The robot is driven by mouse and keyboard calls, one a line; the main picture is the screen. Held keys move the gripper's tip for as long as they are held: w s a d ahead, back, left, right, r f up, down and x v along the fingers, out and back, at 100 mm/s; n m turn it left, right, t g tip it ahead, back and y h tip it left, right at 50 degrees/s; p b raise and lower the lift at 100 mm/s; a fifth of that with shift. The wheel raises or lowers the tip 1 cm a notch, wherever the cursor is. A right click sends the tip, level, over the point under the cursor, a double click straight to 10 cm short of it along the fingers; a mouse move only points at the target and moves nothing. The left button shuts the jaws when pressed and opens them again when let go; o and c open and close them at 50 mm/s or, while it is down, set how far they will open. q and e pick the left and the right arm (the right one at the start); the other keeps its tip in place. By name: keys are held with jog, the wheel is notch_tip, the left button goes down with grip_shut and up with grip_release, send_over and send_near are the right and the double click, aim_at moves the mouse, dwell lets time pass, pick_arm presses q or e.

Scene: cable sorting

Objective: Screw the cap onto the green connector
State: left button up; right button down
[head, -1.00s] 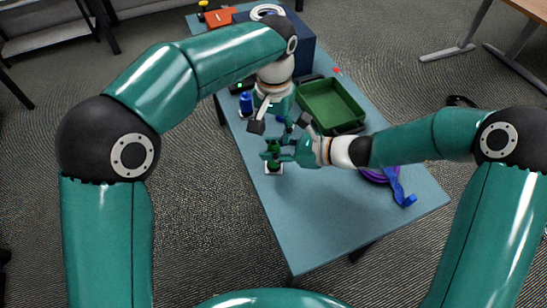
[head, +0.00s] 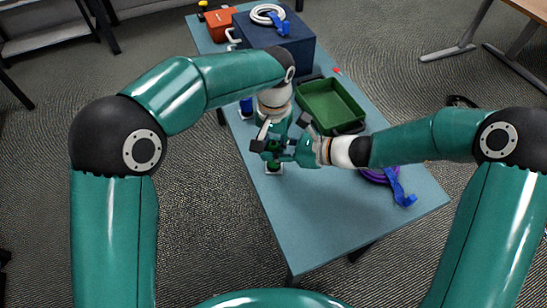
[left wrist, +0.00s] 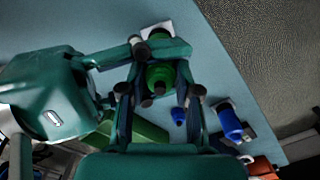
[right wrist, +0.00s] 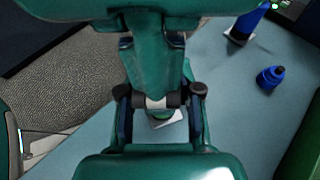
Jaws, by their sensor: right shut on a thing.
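The green connector (head: 274,166) stands on a small white plate (head: 272,172) near the table's left edge. My right gripper (head: 278,155) reaches in from the right and is shut on its upper part. The left wrist view shows the connector's round green top (left wrist: 160,76). In the right wrist view a green part (right wrist: 165,114) shows just past the fingertips. My left gripper (head: 280,133) is above, pointing down with fingers spread on both sides of the green top. It looks open. The grippers hide much of the connector, and I cannot tell cap from connector body.
A blue connector (left wrist: 230,122) and a loose blue part (left wrist: 179,114) stand nearby. A green tray (head: 334,104) lies behind my right gripper, and a dark blue box (head: 290,40) at the back. A purple coil with a blue strap (head: 400,190) is on the right. The table front is clear.

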pick_arm(q)
grip_shut()
jog(key=o, duration=0.8)
grip_release()
jog(key=shift+o, duration=0.2)
jog(key=shift+r, duration=2.3)
jog(key=o, duration=0.6)
notch_tip(320, 180, up, 8)
jog(key=shift+f, duration=0.1)
